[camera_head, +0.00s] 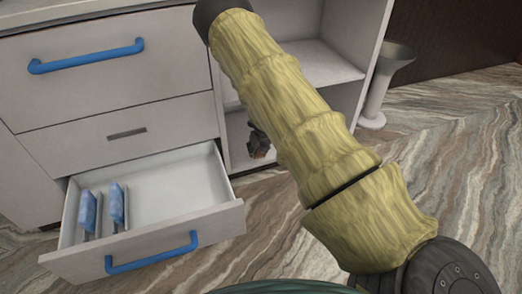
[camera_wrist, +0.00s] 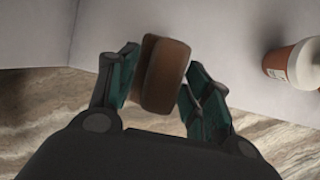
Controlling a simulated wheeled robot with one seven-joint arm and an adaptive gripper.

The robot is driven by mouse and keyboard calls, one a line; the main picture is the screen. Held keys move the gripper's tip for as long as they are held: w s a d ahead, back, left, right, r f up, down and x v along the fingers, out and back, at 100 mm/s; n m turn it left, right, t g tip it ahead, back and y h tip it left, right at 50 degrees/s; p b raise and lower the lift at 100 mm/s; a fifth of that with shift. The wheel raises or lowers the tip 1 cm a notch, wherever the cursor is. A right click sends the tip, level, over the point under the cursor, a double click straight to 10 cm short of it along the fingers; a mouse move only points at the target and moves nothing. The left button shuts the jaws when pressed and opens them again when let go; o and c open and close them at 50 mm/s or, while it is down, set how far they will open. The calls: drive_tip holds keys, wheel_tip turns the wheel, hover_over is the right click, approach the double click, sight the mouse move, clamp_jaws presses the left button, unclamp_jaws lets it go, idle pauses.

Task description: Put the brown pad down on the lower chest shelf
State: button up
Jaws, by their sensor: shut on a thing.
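The brown pad (camera_wrist: 165,75) is a small rounded block between the fingers of my gripper (camera_wrist: 160,65) in the wrist view. The gripper is shut on it. In the head view my gripper (camera_head: 258,142) shows small and dark beside my arm, at the opening of the lower chest shelf (camera_head: 236,128). A pale surface (camera_wrist: 235,50) lies beyond the pad in the wrist view. I cannot tell whether the pad touches it. My arm hides much of the shelf opening in the head view.
A white and red-brown cup (camera_wrist: 297,65) lies at the right of the wrist view. An open drawer (camera_head: 180,190) with blue items (camera_head: 117,205) juts out left of the shelves. The upper shelf (camera_head: 315,62) looks bare where visible. A grey stand (camera_head: 383,85) is at the right.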

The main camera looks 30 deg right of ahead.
drive_tip(key=shift+w+d+f+b, duration=0.1)
drive_tip(key=shift+w+d+b, duration=0.1)
drive_tip(key=shift+w+d, duration=0.65)
drive_tip(key=shift+w+d+f+b, duration=0.15)
drive_tip(key=shift+w+d, duration=0.35)
drive_tip(key=shift+d, duration=0.55)
wheel_tip(320, 180, down, 4)
drive_tip(key=b, duration=0.2)
drive_tip(key=shift+a+r+b, duration=0.1)
drive_tip(key=shift+r+b, duration=0.15)
drive_tip(key=shift+b, duration=0.1)
drive_tip(key=shift+r, duration=0.1)
drive_tip(key=o, duration=1.1)
